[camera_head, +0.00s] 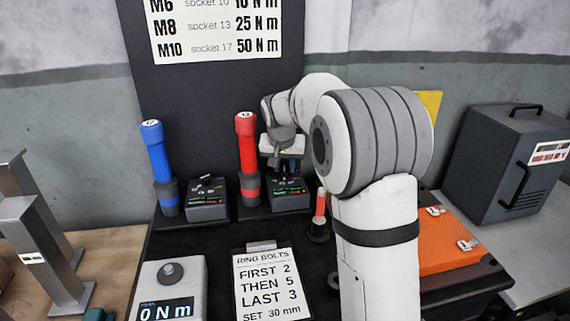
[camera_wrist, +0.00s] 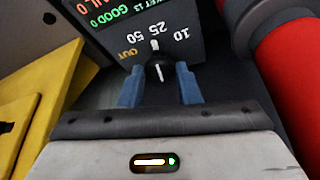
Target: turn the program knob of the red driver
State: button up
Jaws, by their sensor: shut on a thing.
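The red driver (camera_head: 246,150) stands upright on the dark bench, left of my gripper (camera_head: 285,165). It also shows large at the right of the wrist view (camera_wrist: 292,85). Its dark program box (camera_head: 289,196) is just right of it, under my gripper. In the wrist view the box face (camera_wrist: 150,30) appears upside down, with OUT, 50, 25 and 10 printed around the small dark knob (camera_wrist: 159,70). My gripper's blue fingers (camera_wrist: 160,86) are shut on the knob, one each side. A white line on the knob points roughly towards 25; its exact setting is unclear.
A blue driver (camera_head: 160,165) and its box (camera_head: 207,200) stand to the left. A small red-topped tool (camera_head: 319,215) stands close by my arm. A card (camera_head: 268,284) reads FIRST 2, THEN 5, LAST 3. A yellow thing (camera_wrist: 45,85) lies left in the wrist view.

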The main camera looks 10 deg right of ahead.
dwell(0.3)
jog(key=o, duration=1)
jog(key=shift+c, duration=0.2)
jog(key=v, duration=0.7)
jog(key=shift+r+p, duration=0.35)
jog(key=shift+r, duration=0.05)
jog(key=shift+s+a, duration=0.1)
